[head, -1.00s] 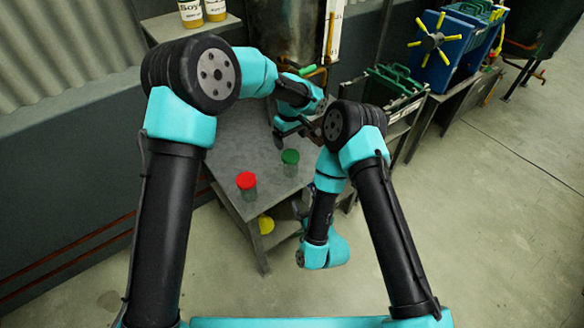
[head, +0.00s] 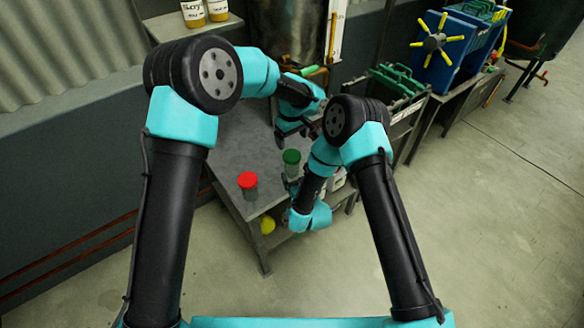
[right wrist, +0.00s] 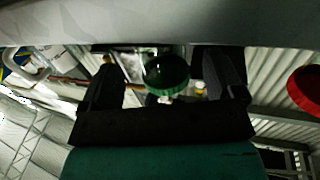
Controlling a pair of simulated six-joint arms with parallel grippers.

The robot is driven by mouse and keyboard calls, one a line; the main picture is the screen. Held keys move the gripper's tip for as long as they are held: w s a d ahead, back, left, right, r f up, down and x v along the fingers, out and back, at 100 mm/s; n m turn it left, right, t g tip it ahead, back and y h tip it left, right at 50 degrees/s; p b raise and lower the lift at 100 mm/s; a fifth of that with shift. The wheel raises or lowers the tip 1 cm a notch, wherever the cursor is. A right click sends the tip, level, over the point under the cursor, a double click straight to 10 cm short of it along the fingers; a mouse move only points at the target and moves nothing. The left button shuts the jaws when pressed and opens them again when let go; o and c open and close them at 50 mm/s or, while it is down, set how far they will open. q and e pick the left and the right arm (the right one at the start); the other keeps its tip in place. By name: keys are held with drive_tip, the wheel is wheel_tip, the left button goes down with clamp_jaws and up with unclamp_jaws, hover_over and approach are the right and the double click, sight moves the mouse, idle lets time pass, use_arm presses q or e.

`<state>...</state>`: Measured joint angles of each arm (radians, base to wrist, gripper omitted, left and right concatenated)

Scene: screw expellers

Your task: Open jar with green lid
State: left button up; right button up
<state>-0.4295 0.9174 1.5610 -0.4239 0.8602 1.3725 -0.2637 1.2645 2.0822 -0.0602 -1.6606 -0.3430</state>
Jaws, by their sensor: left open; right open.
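The jar with the green lid (head: 291,158) stands upright on the grey metal table, its clear body partly hidden by my right arm. In the right wrist view its green lid (right wrist: 167,76) appears between the two dark fingers of my right gripper (right wrist: 163,85), which is open. I see gaps on both sides of the lid and cannot tell how far the fingers reach around the jar. In the head view my right gripper is mostly hidden by its wrist. My left gripper (head: 281,139) is open, above and behind the jar, apart from it.
A jar with a red lid (head: 248,181) stands left of the green one; its lid also shows at the right of the right wrist view (right wrist: 305,90). A yellow-lidded item (head: 267,224) is on the lower shelf. The table's (head: 240,145) left part is clear.

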sight(295, 171)
drive_tip(key=shift+x, duration=2.4)
drive_tip(key=shift+c, duration=0.3)
